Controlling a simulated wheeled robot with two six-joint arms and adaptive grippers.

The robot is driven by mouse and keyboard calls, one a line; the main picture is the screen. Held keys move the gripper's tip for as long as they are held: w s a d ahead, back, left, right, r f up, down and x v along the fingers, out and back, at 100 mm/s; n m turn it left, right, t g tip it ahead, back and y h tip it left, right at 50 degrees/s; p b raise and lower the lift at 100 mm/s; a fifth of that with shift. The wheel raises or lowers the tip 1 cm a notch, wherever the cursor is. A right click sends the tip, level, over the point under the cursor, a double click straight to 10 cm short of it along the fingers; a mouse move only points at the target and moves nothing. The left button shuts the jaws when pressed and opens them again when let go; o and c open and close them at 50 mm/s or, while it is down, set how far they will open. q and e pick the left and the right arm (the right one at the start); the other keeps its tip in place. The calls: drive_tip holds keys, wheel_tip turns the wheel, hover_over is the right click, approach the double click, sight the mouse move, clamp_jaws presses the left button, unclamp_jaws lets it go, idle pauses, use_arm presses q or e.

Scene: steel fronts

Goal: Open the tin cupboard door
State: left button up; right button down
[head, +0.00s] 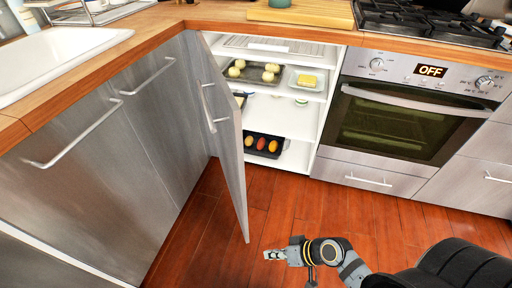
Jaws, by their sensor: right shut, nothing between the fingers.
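The cupboard door (228,130) is a steel-fronted panel in the corner, swung wide open, with a bar handle (208,108) on its left face. The open cupboard shows white shelves (290,117) with a dark tray of rolls, a plate with a yellow block and a lower dark tray of colored items. My right gripper (270,254) is shut and empty, low over the floor, just right of the door's bottom corner and apart from the handle. My left gripper is not in view.
An oven (400,118) with a drawer (368,178) below stands right of the cupboard. Steel doors (100,130) with bar handles line the left under a wooden counter with a white sink (55,62). The red wood floor (325,215) before the cupboard is clear.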

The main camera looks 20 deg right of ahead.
drive_tip(key=w+d+r+m+t+y+p, duration=0.1)
drive_tip(key=w+r+m+y+p, duration=0.15)
drive_tip(key=r, duration=0.45)
drive_tip(key=w+d+r+m+t+y+p, duration=0.1)
drive_tip(key=w+r+y+p, duration=0.15)
drive_tip(key=r, duration=0.45)
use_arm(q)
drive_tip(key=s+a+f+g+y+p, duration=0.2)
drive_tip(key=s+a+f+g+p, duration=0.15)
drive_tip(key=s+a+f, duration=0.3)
use_arm(e)
drive_tip(key=w+d+r+m+t+y, duration=0.1)
drive_tip(key=w+d+r+m+t, duration=0.45)
drive_tip(key=w+d+r, duration=0.45)
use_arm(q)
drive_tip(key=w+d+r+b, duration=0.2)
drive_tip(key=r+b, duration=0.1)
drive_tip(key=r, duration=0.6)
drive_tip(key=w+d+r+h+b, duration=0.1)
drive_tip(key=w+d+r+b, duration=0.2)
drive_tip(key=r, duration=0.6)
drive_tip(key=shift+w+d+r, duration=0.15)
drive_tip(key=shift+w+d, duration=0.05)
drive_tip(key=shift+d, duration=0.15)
use_arm(e)
drive_tip(key=w+a+r, duration=0.1)
drive_tip(key=w+a, duration=0.4)
drive_tip(key=a, duration=0.5)
drive_tip(key=shift+a+r, duration=0.15)
drive_tip(key=shift+a, duration=0.25)
